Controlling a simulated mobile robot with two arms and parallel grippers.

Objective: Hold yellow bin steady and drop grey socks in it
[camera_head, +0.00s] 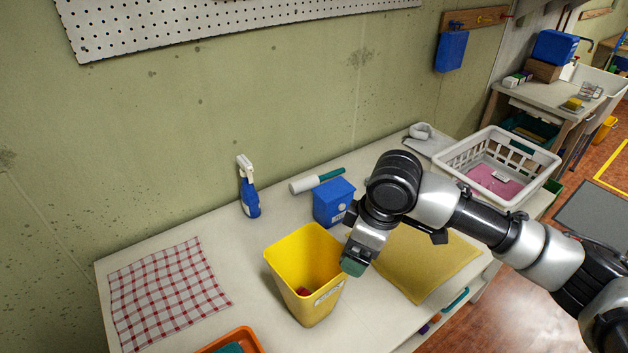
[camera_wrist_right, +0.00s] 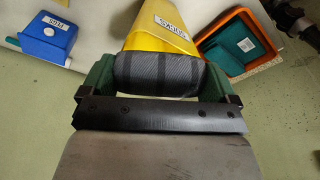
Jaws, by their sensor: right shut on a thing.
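The yellow bin (camera_head: 283,266) stands upright on the table, with a white label on its side and something red at its bottom. My right gripper (camera_head: 354,264) is just right of the bin, near its rim. In the right wrist view, its green fingers are shut on the rolled grey socks (camera_wrist_right: 156,74), which have dark stripes. The yellow bin (camera_wrist_right: 160,30) shows behind the socks in that view. The socks are hidden in the head view. I cannot tell whether they touch the bin. My left gripper is not in view.
A blue box (camera_head: 333,203) and a spray bottle (camera_head: 249,190) stand behind the bin. A checked cloth (camera_head: 165,292) lies left, an orange tray (camera_head: 237,340) is at the front, and a yellow cloth (camera_head: 425,262) lies right. A white basket (camera_head: 497,160) is farther right.

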